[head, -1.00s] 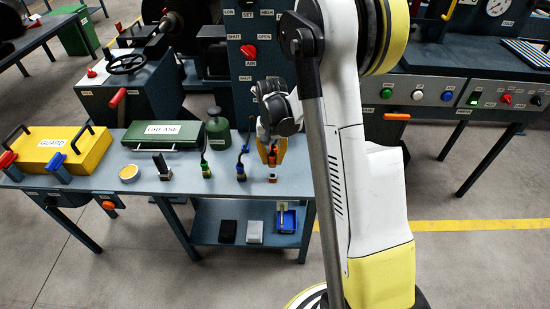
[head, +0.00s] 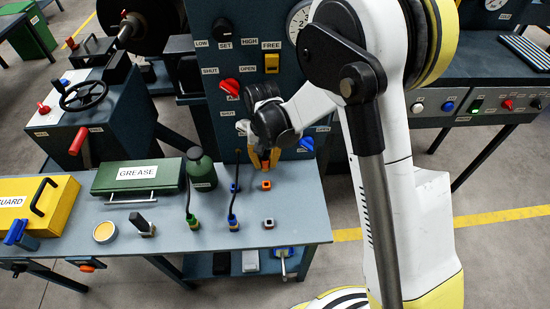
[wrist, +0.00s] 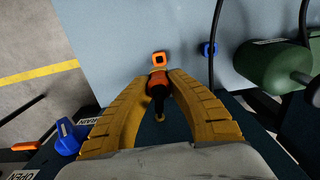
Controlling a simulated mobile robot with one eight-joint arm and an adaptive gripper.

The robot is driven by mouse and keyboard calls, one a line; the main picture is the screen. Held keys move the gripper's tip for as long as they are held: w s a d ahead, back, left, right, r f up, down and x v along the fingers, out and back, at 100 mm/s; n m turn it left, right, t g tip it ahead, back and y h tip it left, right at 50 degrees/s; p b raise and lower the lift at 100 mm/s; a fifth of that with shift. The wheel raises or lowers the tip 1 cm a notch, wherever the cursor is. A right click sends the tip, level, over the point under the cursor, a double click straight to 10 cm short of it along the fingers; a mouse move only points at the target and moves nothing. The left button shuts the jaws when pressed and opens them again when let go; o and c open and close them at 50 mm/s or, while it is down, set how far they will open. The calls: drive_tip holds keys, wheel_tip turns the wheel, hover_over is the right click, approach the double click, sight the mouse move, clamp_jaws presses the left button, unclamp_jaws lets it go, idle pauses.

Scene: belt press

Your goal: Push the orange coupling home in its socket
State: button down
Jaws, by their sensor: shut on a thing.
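My gripper (head: 265,164) is shut on the orange coupling (wrist: 157,83), whose orange body and dark stem show between the yellow fingers in the wrist view. In the head view the fingers largely hide the coupling. The orange square socket (head: 266,185) stands on the bench, just in front of the fingertips. It also shows in the wrist view (wrist: 162,58), beyond the coupling's tip, with its dark opening uncovered. The coupling appears apart from the socket; its exact height above the bench is hard to tell.
A blue socket (head: 235,187) stands left of the orange one. A pale holder (head: 268,222) is nearer the bench front. Hosed green (head: 193,222) and blue (head: 234,223) couplings stand left. A green bottle (head: 202,171) and the GREASE box (head: 138,176) are further left.

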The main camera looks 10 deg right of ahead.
idle(0.3)
wheel_tip(320, 180, down, 7)
drive_tip(key=b, duration=0.6)
drive_tip(key=shift+f+b, duration=0.9)
drive_tip(key=shift+b, duration=0.3)
idle(2.0)
drive_tip(key=c, duration=1.3)
unclamp_jaws()
drive_tip(key=shift+r, duration=0.1)
drive_tip(key=shift+r+p, duration=2.2)
drive_tip(key=shift+r, duration=1.2)
